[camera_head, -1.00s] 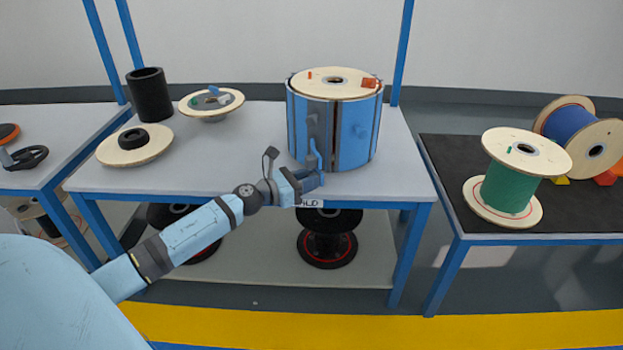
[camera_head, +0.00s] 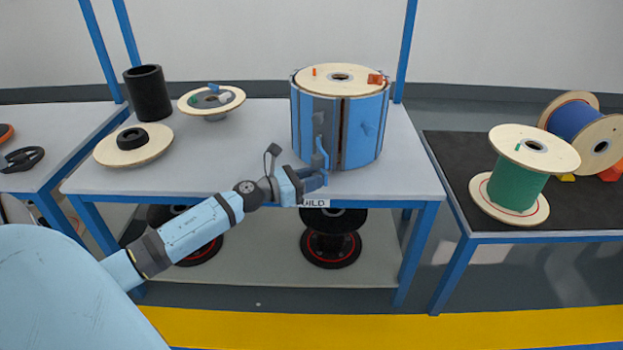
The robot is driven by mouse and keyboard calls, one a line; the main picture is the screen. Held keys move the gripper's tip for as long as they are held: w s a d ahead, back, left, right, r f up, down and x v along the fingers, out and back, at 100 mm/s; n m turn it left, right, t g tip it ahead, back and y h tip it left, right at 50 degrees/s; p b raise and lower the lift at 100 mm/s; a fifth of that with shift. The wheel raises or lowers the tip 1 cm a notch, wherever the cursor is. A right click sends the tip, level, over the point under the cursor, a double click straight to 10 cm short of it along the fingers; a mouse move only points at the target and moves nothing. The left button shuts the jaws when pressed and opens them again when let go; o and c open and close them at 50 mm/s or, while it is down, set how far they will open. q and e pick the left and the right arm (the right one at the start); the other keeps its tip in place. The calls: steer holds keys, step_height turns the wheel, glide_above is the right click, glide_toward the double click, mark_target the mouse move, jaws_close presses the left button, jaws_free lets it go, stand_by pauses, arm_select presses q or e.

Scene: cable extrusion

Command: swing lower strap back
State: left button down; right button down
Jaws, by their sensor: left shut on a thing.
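A drum wrapped in blue panels (camera_head: 364,136) stands upright on the grey table, with a pale round flange (camera_head: 340,77) on top. A dark vertical gap shows between panels at its front. A thin blue strap (camera_head: 320,150) hangs at the front left of the drum, its lower end by my fingers. My left gripper (camera_head: 318,180) is in front of the drum's lower front edge, shut on the strap's lower end. The fingers partly hide the grip. My right gripper is not in view.
A black cylinder (camera_head: 149,93), a disc with a black ring (camera_head: 133,145) and a small flanged piece (camera_head: 211,100) stand left on the table (camera_head: 245,140). A green spool (camera_head: 517,190) stands on the dark right table. Table room left of the drum is clear.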

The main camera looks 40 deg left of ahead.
arm_select(q)
steer(key=c, duration=0.9)
jaws_free()
steer(key=p+v, duration=0.2)
steer(key=v, duration=1.2)
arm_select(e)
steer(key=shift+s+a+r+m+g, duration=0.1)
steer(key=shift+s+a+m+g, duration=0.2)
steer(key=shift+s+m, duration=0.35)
arm_select(q)
steer(key=shift+w, duration=0.1)
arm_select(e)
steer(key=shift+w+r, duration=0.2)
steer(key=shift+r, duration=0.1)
